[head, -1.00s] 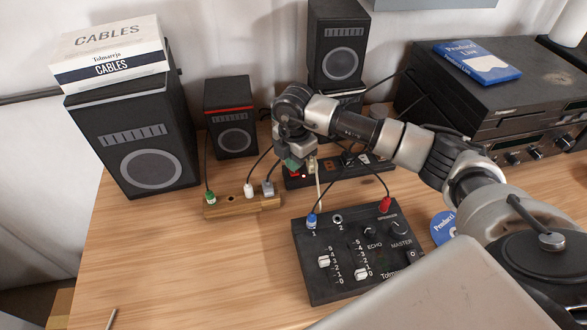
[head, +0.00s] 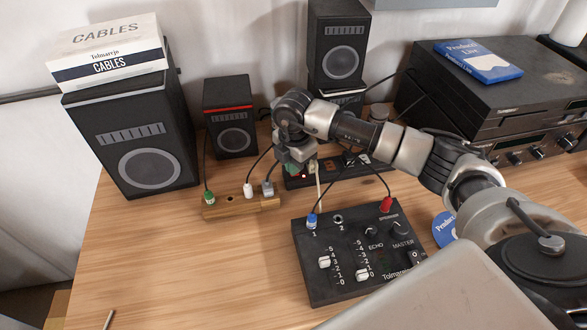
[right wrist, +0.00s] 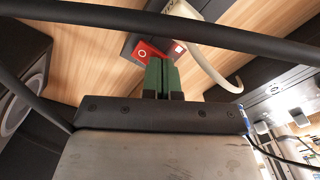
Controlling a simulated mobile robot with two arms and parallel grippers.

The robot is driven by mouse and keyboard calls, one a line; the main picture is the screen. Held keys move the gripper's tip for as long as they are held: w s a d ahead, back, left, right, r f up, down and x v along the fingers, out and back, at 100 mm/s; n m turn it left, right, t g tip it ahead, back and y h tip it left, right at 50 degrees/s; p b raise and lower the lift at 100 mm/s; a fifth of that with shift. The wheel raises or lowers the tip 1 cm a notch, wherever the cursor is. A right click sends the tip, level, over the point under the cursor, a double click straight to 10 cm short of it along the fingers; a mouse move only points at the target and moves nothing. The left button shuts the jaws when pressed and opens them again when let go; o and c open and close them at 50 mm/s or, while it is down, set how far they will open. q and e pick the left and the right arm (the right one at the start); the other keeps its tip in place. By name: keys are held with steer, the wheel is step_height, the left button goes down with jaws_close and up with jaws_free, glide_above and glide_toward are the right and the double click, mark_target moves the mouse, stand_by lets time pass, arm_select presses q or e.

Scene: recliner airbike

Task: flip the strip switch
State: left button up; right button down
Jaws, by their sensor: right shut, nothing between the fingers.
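The black power strip (head: 340,171) lies behind the mixer in the head view, with a white plug and cable at its left part. Its red switch (right wrist: 149,50), marked with a white circle, shows in the right wrist view at the strip's end. My right gripper (head: 291,170) points down at that end of the strip and hides most of the switch in the head view. In the right wrist view its green fingertips (right wrist: 161,72) are shut and empty, right by the switch and overlapping its edge. I cannot tell whether they touch it. My left gripper is out of view.
A wooden block (head: 240,206) with several plugs stands left of the gripper. The black mixer (head: 340,281) is in front, with cables rising from it. Speakers (head: 232,141) stand behind, and a black deck (head: 500,95) is at right.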

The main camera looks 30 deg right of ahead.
steer(key=shift+f, duration=0.3)
steer(key=shift+s+r, duration=0.1)
steer(key=shift+r+p, duration=0.6)
steer(key=shift+r, duration=0.25)
steer(key=shift+r+p, duration=1.75)
steer(key=shift+r, duration=0.85)
steer(key=shift+f, duration=0.1)
